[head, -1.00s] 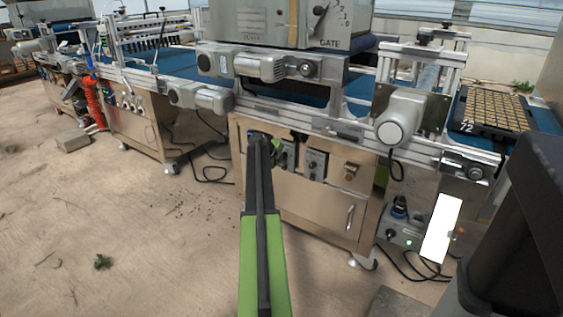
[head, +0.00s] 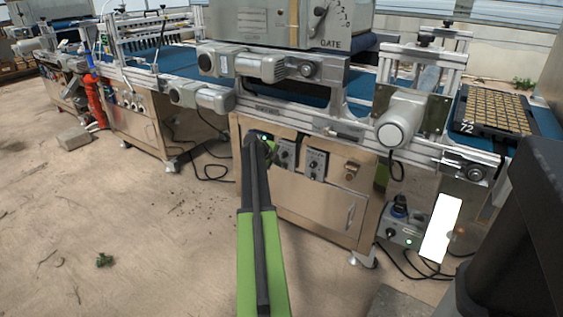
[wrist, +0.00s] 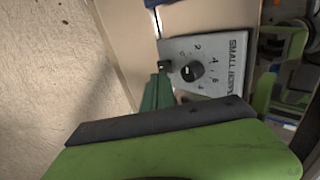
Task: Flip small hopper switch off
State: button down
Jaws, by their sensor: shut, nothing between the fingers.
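In the wrist view a grey panel (wrist: 212,62) lettered "SMALL HOPP…" shows sideways, with a black numbered dial (wrist: 191,71) and a small black switch (wrist: 165,66) by its edge. My gripper (wrist: 158,84) is shut and empty, its dark green fingers just below the switch. Whether they touch it, and which way the switch is set, I cannot tell. In the head view my gripper (head: 259,143) is at the cabinet's upper left, covering most of the leftmost control panel. A small green light (head: 264,137) shows beside it.
Two more control panels (head: 287,152) (head: 316,163) sit to the right on the steel cabinet (head: 318,208). A conveyor frame with motors (head: 262,66) overhangs above. A power box (head: 398,232) with cables stands on the floor at the right.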

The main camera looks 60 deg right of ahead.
jog(key=s+p+v, duration=0.1)
jog(key=p+v, duration=0.7)
jog(key=v, duration=0.2)
jog(key=shift+w+r, duration=0.15)
jog(key=shift+w, duration=0.2)
